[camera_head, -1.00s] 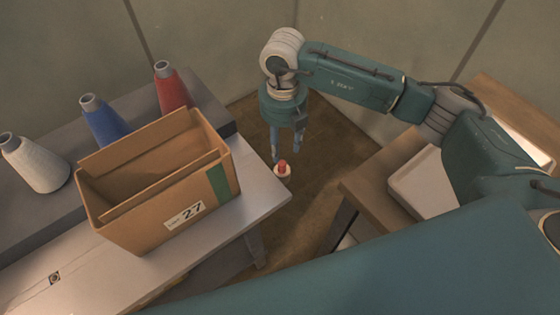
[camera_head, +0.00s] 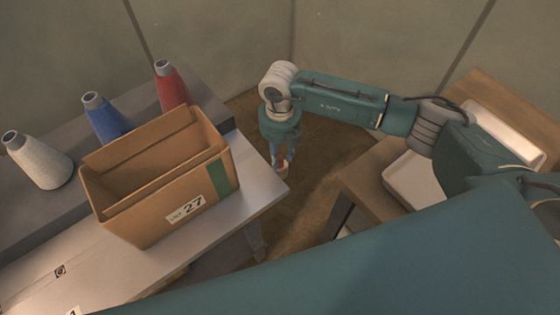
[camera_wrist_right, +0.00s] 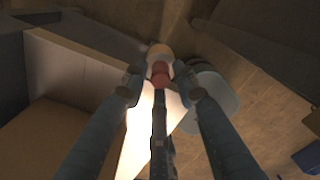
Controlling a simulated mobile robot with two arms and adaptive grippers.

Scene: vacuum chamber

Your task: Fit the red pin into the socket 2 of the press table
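The red pin (camera_wrist_right: 160,72) lies between the fingertips of my right gripper (camera_wrist_right: 160,85) in the right wrist view. The fingers stand apart on either side of the pin, with narrow gaps seeming to show; contact is unclear. In the head view my right gripper (camera_head: 280,163) points down just beyond the right edge of the light table, its fingers largely hiding the pin. What supports the pin is hidden. Socket 2 and the press table cannot be made out. My left gripper is out of view.
The light table (camera_head: 255,195) bears a cardboard box (camera_head: 160,215) marked 27. White (camera_head: 38,162), blue (camera_head: 104,118) and red (camera_head: 171,86) cones stand behind it. A wooden table (camera_head: 365,190) with a white tray (camera_head: 412,180) is at right.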

